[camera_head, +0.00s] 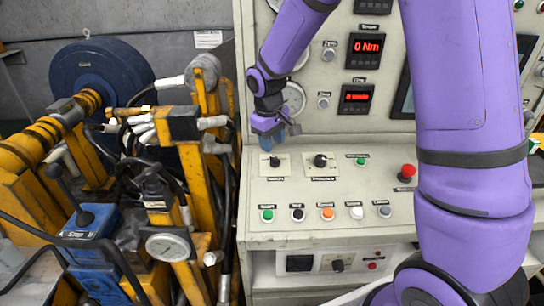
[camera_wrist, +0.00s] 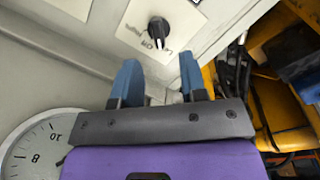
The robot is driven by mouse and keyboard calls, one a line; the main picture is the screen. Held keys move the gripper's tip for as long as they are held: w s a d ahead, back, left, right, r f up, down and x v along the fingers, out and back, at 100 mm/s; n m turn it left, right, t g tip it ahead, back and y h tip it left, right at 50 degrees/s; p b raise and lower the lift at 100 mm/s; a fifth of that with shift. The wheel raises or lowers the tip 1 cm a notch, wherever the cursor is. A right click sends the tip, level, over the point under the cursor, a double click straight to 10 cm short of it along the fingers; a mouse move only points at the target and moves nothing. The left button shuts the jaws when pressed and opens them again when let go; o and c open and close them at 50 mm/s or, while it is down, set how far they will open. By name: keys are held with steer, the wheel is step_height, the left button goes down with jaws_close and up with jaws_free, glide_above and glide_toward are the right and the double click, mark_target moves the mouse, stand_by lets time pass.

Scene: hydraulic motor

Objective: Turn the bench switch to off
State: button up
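A black rotary switch (camera_head: 275,161) sits on a white label plate at the left end of the sloped console. In the wrist view the switch (camera_wrist: 158,28) is at the top middle, with a pale mark on its lower side. Lettering on its plate is too small to read surely. My gripper (camera_head: 279,136) hangs just above and behind the switch in the head view. In the wrist view its two blue fingers are apart and empty, and the gap (camera_wrist: 160,59) lies in line with the switch. The fingers do not appear to touch it.
A second black knob (camera_head: 320,160) stands right of the switch, with a green button (camera_head: 361,160) and a red mushroom button (camera_head: 407,172) beyond. Several coloured buttons line the console front. A dial gauge (camera_head: 293,97) is behind my gripper. Yellow machinery (camera_head: 188,175) stands close on the left.

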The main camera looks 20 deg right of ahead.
mark_target(275, 158)
steer(key=shift+w+d+f, duration=0.1)
steer(key=shift+d+f, duration=0.1)
steer(key=shift+f, duration=1.3)
steer(key=shift+w+d+f, duration=0.1)
steer(key=shift+d+f, duration=0.1)
steer(key=shift+f, duration=1.25)
jaws_close()
